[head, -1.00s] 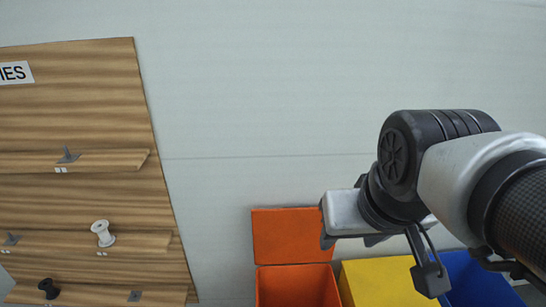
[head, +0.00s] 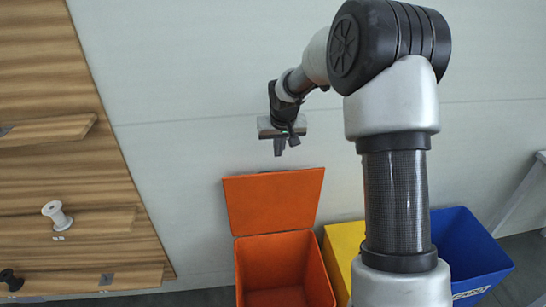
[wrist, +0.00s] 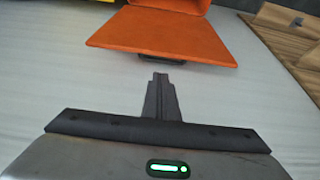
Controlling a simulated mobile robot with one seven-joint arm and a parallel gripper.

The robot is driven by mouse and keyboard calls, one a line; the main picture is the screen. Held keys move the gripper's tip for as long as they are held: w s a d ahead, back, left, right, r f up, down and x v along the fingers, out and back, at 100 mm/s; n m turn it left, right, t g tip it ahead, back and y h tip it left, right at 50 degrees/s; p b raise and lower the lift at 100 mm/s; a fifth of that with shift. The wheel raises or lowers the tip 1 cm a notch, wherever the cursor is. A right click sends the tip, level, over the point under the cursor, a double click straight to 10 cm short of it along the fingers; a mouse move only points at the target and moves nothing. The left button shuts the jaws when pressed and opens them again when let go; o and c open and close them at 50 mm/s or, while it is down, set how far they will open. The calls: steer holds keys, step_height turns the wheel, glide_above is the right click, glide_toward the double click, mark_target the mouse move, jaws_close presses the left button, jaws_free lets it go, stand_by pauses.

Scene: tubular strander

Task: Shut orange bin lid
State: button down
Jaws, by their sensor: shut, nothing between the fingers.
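The orange bin (head: 287,265) stands against the wall with its lid (head: 273,202) open, tilted up and back at its rear edge. In the wrist view the lid (wrist: 163,38) lies beyond my fingertips, with a dark handle at its edge and part of the orange bin (wrist: 172,4) behind it. My gripper (head: 287,147) is above the lid's upper edge in the head view, close to the wall. Its fingers are together and empty in the wrist view (wrist: 160,80). A gap shows between fingertips and lid.
A yellow bin (head: 343,250) stands right of the orange one, partly behind my arm. A blue open bin (head: 468,248) is further right. A wooden shelf board (head: 60,130) with a white spool (head: 57,215) and a dark spool (head: 11,280) is on the left.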

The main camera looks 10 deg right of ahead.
steer(key=x, duration=1)
steer(key=shift+f, duration=0.1)
